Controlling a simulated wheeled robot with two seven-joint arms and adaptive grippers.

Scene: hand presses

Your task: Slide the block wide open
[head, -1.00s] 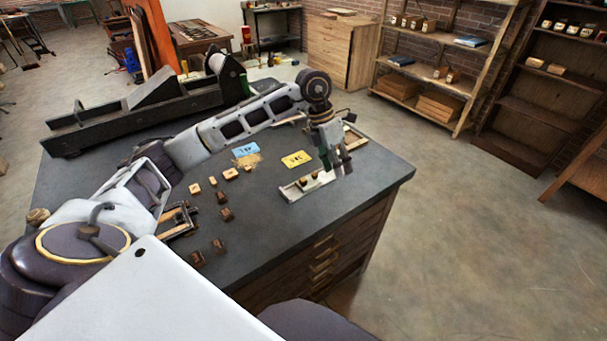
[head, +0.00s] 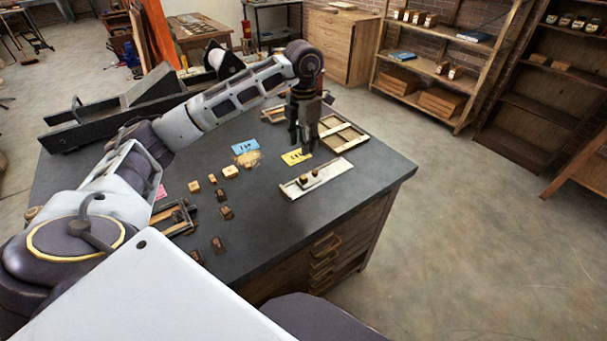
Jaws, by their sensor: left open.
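A pale, narrow metal tray (head: 330,177) lies on the dark tabletop near its right side. Two small brown-gold knobs or blocks (head: 309,175) stand along its middle; which one is the sliding block I cannot tell. My left gripper (head: 301,145) points down with its fingers apart, beyond the tray and near the yellow card (head: 295,157). It looks empty and apart from the tray. My right gripper is not in view.
A wooden frame (head: 346,139) lies just right of my left gripper. A blue card (head: 245,147), several small wooden blocks (head: 231,172) and another frame (head: 176,220) lie to the left. A long dark press (head: 100,125) occupies the back left. The tabletop's front right is clear.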

